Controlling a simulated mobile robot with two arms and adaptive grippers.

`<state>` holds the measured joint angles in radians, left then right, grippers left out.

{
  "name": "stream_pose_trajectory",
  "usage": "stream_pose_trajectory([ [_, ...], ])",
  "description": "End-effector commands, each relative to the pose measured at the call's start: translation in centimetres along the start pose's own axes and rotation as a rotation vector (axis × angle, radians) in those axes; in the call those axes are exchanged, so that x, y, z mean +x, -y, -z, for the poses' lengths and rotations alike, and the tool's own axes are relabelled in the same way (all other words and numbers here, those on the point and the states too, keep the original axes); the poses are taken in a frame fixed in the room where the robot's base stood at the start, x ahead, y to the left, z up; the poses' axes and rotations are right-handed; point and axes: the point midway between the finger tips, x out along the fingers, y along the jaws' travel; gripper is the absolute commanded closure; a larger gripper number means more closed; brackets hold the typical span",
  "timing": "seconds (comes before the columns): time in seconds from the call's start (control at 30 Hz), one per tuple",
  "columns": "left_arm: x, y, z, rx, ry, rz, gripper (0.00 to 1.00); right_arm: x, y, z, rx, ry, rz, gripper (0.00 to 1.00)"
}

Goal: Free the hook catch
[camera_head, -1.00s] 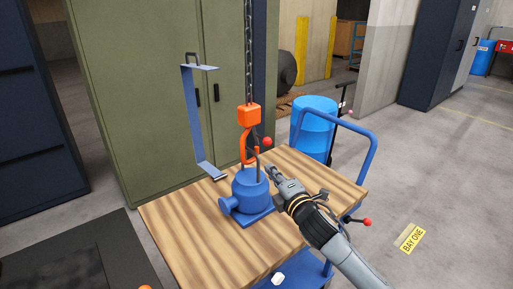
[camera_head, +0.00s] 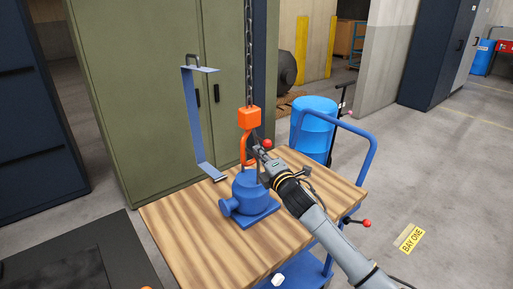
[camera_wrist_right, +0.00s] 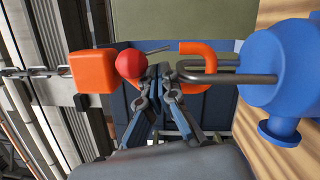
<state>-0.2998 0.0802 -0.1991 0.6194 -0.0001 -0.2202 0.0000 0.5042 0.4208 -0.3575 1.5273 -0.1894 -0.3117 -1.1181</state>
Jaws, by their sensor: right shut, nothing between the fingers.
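The orange hook (camera_head: 244,152) hangs below an orange block (camera_head: 249,118) on a chain. A red ball (camera_head: 267,144), which looks like the catch's knob, sticks out beside the hook. In the right wrist view the red ball (camera_wrist_right: 130,64) lies just left of my fingertips, and the orange hook (camera_wrist_right: 196,62) is to their right, around a steel loop (camera_wrist_right: 228,78). The loop rises from a blue round housing (camera_head: 249,188). My right gripper (camera_head: 257,152) is shut and empty, close to the ball; contact cannot be told. My left gripper is not in view.
The housing stands on a wooden-topped cart (camera_head: 185,236) with a blue handle (camera_head: 369,160). A blue bracket (camera_head: 190,110) hangs left of the chain. A green cabinet (camera_head: 130,90) and blue drum (camera_head: 315,118) stand behind. Floor to the right is mostly clear.

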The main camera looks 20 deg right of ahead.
Motion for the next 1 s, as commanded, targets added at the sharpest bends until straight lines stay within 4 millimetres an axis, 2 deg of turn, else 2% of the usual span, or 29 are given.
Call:
stream_pose_trajectory([
  [0.1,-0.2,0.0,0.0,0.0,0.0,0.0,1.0,1.4,-0.1,0.0,0.001,0.0,0.0,1.0],
  [0.3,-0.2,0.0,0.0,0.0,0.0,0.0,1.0,2.4,0.0,0.0,0.0,-0.001,-0.001,1.0],
  [1.0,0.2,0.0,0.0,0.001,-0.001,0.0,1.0,2.5,0.1,0.0,-0.056,0.0,-0.014,1.0],
])
